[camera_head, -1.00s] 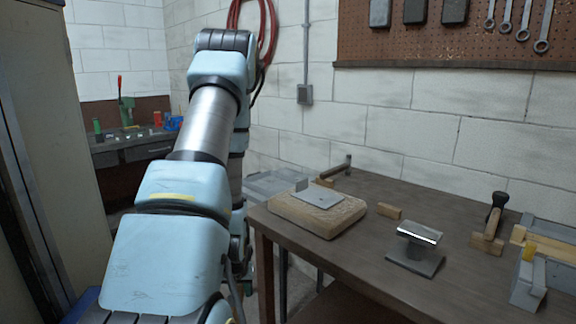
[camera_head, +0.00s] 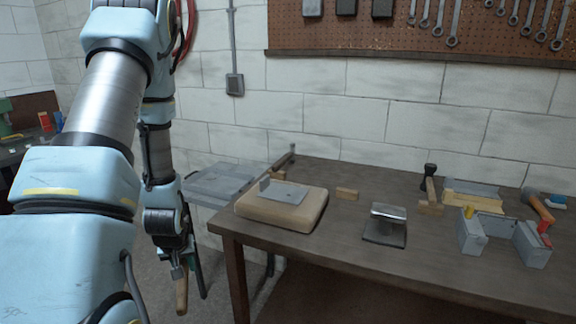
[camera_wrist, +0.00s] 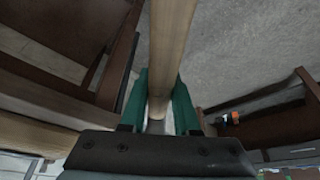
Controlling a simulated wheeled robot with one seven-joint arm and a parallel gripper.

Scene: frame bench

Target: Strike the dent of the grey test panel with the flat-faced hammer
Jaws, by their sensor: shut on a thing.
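The grey test panel (camera_head: 287,193) lies on a tan, rounded pad (camera_head: 275,213) at the near left of the workbench. A small grey tab stands up at the panel's left edge; I cannot make out the dent. My gripper (camera_head: 178,262) hangs low in front of the bench's left end, apart from the panel. In the wrist view, its green fingers (camera_wrist: 157,108) are shut on a wooden handle (camera_wrist: 170,45). The handle's lower end shows below the gripper in the head view (camera_head: 181,295). The tool's head is not clear, so I cannot tell whether it is the flat-faced hammer.
A grey tray (camera_head: 220,184) stands behind the bench's left end.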

